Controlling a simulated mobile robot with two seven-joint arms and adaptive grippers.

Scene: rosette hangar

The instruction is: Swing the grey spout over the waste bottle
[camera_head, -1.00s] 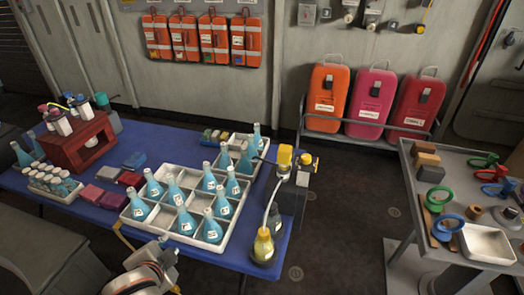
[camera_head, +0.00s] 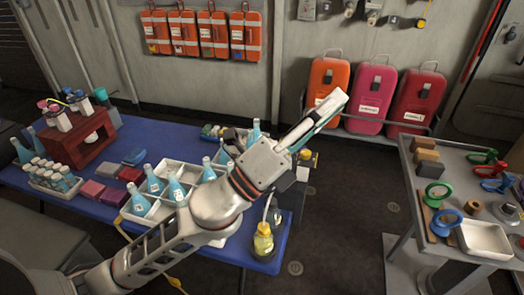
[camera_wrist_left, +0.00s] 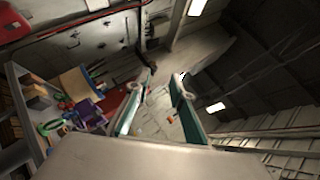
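My left gripper (camera_head: 338,100) is raised over the right end of the blue table, pointing up and right. In the left wrist view its two fingers (camera_wrist_left: 164,85) stand apart with nothing between them. A thin pale tube (camera_head: 268,208) shows just above a bottle with yellow liquid (camera_head: 263,241) at the table's right front corner; this looks like the waste bottle. I cannot make out the grey spout. My right gripper is not in view.
White divided trays (camera_head: 148,222) with blue flasks (camera_head: 153,184) stand left of the unit, partly behind my arm. A red rack (camera_head: 78,148) is at the table's left. A grey cart (camera_head: 395,262) with rings and a white tray stands right, across clear floor.

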